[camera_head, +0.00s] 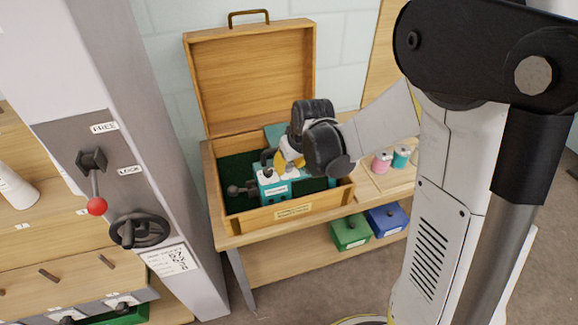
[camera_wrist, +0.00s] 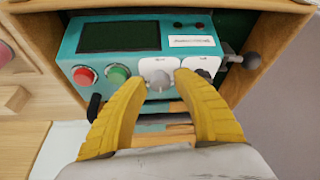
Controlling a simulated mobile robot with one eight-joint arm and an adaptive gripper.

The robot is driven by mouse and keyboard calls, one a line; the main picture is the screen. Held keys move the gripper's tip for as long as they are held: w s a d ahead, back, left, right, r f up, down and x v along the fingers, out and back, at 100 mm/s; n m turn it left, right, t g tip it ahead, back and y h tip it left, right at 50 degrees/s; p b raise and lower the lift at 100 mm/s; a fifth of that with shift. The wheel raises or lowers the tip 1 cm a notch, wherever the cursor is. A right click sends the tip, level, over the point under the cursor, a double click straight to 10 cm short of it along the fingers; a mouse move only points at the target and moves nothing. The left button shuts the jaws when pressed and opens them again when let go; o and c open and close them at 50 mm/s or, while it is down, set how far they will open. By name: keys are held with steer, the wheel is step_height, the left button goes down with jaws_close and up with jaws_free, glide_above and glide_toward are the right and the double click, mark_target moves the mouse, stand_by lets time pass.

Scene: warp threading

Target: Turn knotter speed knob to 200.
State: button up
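The teal knotter (camera_wrist: 185,60) sits in the open wooden box; it also shows in the head view (camera_head: 266,189). The plate labels are too small to read. My gripper (camera_wrist: 161,84) is open, with its yellow fingertips on either side of the grey knob in the wrist view. I cannot tell whether they touch it. The right finger partly covers the darker knob's plate.
The wooden box (camera_head: 292,213) has raised walls around the knotter and its lid (camera_head: 254,78) stands open behind. A grey ball-ended handle (camera_wrist: 251,61) sticks out of the knotter's side. Thread spools (camera_head: 381,163) stand right of the box. A grey column with a red-knobbed lever (camera_head: 97,206) stands left.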

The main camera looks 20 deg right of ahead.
jaws_close()
steer(key=shift+n, duration=0.4)
steer(key=n+y, duration=0.1)
steer(key=n, duration=0.1)
steer(key=n+g+y, duration=0.1)
steer(key=n, duration=0.1)
steer(key=shift+d+n, duration=0.2)
steer(key=shift+n, duration=0.2)
steer(key=shift+w+n+g+y, duration=0.1)
steer(key=shift+n+g+y, duration=0.45)
steer(key=shift+n, duration=1.65)
jaws_free()
